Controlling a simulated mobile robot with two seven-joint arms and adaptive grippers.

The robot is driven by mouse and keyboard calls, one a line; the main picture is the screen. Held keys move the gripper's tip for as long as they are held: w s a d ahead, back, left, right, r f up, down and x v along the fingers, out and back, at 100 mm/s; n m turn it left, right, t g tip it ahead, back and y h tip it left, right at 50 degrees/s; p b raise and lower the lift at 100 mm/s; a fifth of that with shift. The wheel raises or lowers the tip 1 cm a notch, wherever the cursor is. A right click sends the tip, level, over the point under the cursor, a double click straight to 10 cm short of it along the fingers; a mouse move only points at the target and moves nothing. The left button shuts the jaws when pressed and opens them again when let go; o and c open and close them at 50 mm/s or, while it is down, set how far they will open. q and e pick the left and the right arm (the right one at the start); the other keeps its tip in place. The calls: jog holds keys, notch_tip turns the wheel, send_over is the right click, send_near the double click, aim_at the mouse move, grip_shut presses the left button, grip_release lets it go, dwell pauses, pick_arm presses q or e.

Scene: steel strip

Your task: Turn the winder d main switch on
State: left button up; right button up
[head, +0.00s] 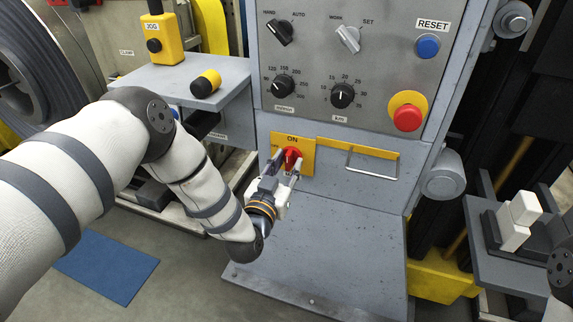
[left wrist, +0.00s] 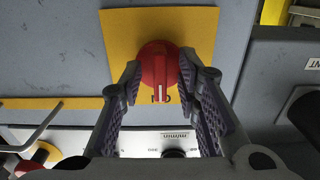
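The main switch is a red rotary knob (head: 292,157) on a yellow plate marked ON, low on the grey panel. In the left wrist view the same knob (left wrist: 159,62) appears upside down, its white mark pointing toward the ON lettering. My left gripper (head: 287,163) is at the knob, with one finger on each side. In the left wrist view its fingertips (left wrist: 160,75) stand apart by about the knob's width, close to its edges; firm contact cannot be made out. My right gripper is not in view; only part of that arm shows at the right edge.
Above are selector dials, a blue RESET button (head: 427,47) and a red button on yellow (head: 407,117). A metal handle (head: 372,165) sits right of the knob. A grey sloping surface (head: 320,255) lies below. A yellow JOG box (head: 160,38) stands on the left shelf.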

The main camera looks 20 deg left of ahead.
pick_arm(q)
jog(key=s, duration=1.2)
jog(key=shift+a, duration=0.2)
jog(key=s+d+f+g+h+p, duration=0.1)
jog(key=s+f+g+p, duration=0.1)
jog(key=s+f+g, duration=0.85)
jog(key=s+a+g, duration=0.2)
jog(key=s+g, duration=0.1)
jog(key=s, duration=0.7)
jog(key=s+a+f+g+y+p, duration=0.1)
jog(key=s+a+g, duration=0.1)
jog(key=s, duration=0.8)
jog(key=s+a+f+n+g, duration=0.1)
jog(key=s+g, duration=0.4)
jog(key=s, duration=0.5)
jog(key=shift+s+a+y+p, duration=0.15)
jog(key=shift+a+y+p, duration=0.2)
jog(key=shift+a, duration=0.1)
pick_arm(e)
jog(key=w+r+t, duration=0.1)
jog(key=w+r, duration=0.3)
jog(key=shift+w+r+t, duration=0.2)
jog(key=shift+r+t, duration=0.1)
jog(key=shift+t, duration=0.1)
